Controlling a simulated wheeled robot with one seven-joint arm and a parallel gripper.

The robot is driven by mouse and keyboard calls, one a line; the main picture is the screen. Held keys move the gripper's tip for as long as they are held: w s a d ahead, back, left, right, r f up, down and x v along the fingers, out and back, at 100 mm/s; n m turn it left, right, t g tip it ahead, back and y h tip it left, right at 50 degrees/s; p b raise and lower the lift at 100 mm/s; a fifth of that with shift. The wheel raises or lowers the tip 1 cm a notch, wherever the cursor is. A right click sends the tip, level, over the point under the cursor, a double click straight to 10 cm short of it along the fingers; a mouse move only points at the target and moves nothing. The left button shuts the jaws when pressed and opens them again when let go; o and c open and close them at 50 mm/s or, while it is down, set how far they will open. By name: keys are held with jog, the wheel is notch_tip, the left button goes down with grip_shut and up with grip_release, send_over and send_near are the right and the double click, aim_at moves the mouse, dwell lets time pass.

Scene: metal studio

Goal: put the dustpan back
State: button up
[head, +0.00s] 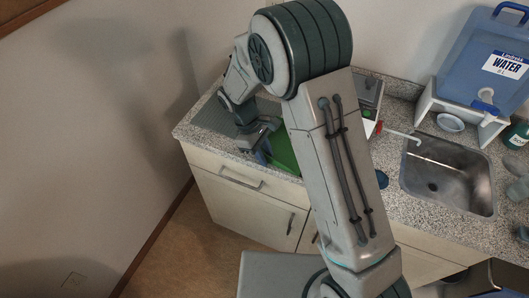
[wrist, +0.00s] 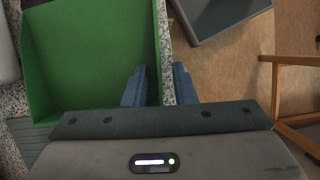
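A green pan-shaped object (head: 283,153), which I take to be the dustpan, lies on the speckled counter by its front edge. My arm hides part of it in the head view. In the wrist view its flat floor and raised rims (wrist: 90,55) fill the upper left. My gripper (head: 262,153) is low at the counter's front edge, beside the green object. In the wrist view, the blue fingers of my gripper (wrist: 160,85) are apart. The left finger overlaps the green floor and the right one is past the rim, with a visible gap between them.
A steel sink (head: 447,175) is set in the counter (head: 390,218) at right. A blue water container (head: 485,65) stands on a white stand behind it. A grey ribbed mat (head: 212,118) lies at the counter's left end. A wooden chair-like frame (wrist: 290,59) stands on the floor.

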jog(key=shift+r, duration=0.1)
jog(key=shift+r+p, duration=0.3)
jog(key=b+v, duration=0.2)
jog(key=v, duration=1)
jog(key=s+d+r+m+t+y, duration=0.1)
jog(key=s+d+r+m+y, duration=0.2)
jog(key=d, duration=0.4)
jog(key=s+d+r+m+t, duration=0.1)
jog(key=s+d+r+m, duration=0.2)
jog(key=d+r, duration=0.3)
jog(key=s+d+f+m+t+y, duration=0.1)
jog(key=s+d+m+t, duration=0.2)
jog(key=s+d+m, duration=0.4)
jog(key=shift+s+d+f, duration=0.3)
jog(key=shift+s+d, duration=1.15)
jog(key=shift+s, duration=0.55)
